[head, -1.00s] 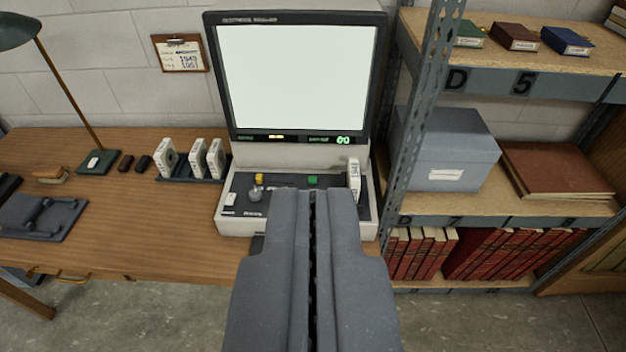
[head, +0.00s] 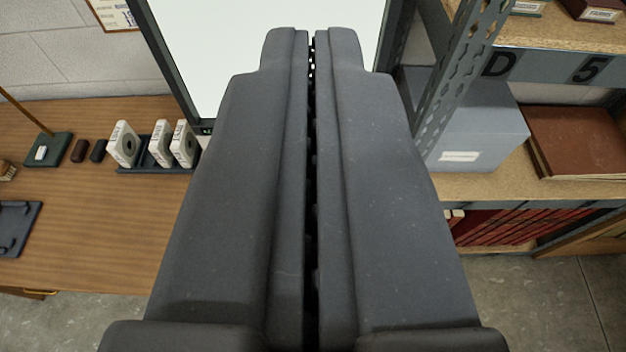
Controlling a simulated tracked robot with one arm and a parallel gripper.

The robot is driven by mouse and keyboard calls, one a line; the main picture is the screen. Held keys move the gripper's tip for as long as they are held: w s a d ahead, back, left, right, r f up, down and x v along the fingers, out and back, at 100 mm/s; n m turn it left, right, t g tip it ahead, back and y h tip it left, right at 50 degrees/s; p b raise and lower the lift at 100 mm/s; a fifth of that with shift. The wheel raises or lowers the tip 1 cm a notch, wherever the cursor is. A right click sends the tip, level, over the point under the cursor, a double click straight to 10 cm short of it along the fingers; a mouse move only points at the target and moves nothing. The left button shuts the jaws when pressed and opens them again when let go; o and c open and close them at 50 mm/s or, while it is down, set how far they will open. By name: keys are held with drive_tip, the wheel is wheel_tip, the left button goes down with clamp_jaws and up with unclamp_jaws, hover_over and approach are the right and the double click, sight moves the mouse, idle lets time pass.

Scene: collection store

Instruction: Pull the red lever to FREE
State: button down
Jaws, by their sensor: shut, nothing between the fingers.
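My gripper (head: 312,38) is shut and empty, with its two dark grey fingers side by side in the middle of the head view. Its tips stand in front of the white screen of the reader machine (head: 262,55). The machine's control panel is hidden behind my gripper. No red lever shows in the view; whether it lies behind my gripper I cannot tell.
The wooden desk (head: 90,225) carries a rack of several white reels (head: 160,143) and a green lamp base (head: 45,150). A metal shelf post (head: 462,75) stands close on the right. The shelf holds a grey box (head: 478,125) and a brown folder (head: 580,140).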

drive_tip(key=shift+s+d, duration=0.1)
drive_tip(key=w+f+g, duration=0.2)
drive_tip(key=w+f, duration=0.5)
drive_tip(key=f, duration=0.8)
drive_tip(key=w+f+g+b, duration=0.1)
drive_tip(key=w+f+g, duration=0.2)
drive_tip(key=w+f, duration=0.5)
drive_tip(key=w+f+g, duration=0.2)
drive_tip(key=w+f, duration=0.5)
drive_tip(key=f, duration=1.5)
drive_tip(key=shift+w+d+f+g+b, duration=0.2)
drive_tip(key=shift+w+d+g+b, duration=0.05)
drive_tip(key=shift+g+b, duration=0.1)
drive_tip(key=b+x, duration=0.1)
drive_tip(key=x, duration=0.9)
drive_tip(key=shift+b, duration=0.3)
drive_tip(key=shift+s+b, duration=0.45)
drive_tip(key=shift+s, duration=1.55)
